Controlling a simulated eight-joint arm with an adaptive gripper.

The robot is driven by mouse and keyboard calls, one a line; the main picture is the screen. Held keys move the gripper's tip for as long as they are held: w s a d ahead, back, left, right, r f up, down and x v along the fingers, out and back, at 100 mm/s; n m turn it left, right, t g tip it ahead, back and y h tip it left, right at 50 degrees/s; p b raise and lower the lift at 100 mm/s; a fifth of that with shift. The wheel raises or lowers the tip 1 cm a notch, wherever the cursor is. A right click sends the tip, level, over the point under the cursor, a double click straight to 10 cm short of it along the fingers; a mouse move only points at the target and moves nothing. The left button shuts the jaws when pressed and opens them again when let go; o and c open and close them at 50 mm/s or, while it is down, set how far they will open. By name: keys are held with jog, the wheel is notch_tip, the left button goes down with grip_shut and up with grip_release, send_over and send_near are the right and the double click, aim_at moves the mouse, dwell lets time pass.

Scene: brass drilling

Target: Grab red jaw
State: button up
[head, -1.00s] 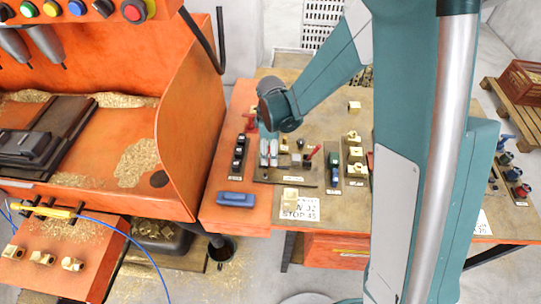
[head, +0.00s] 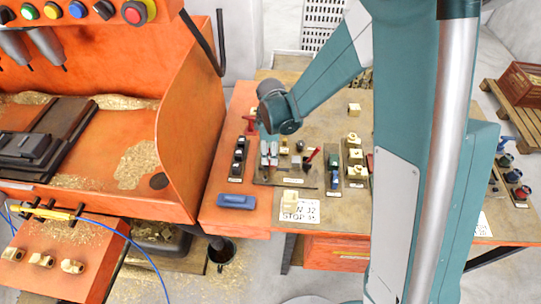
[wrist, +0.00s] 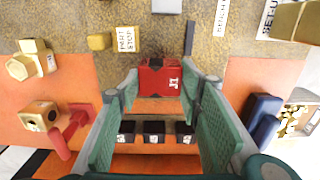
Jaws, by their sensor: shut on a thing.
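The red jaw (wrist: 158,78) is a small red block with a white mark, seen between the fingertips in the wrist view. My gripper (wrist: 160,84) is shut on it, one green-padded finger on each side. In the head view my gripper (head: 269,160) is low over the left part of the bench, and a little red shows at its fingertips. Whether the jaw still touches the bench cannot be told.
Several black blocks (wrist: 154,132) stand in a row close to the gripper. A red clamp (wrist: 72,128) and brass parts (wrist: 32,62) lie to the left, a blue thing (wrist: 262,118) to the right. The orange machine (head: 185,150) stands left of the bench.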

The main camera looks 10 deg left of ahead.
jog(key=shift+r, duration=0.15)
notch_tip(320, 180, up, 10)
dwell(0.7)
dwell(0.6)
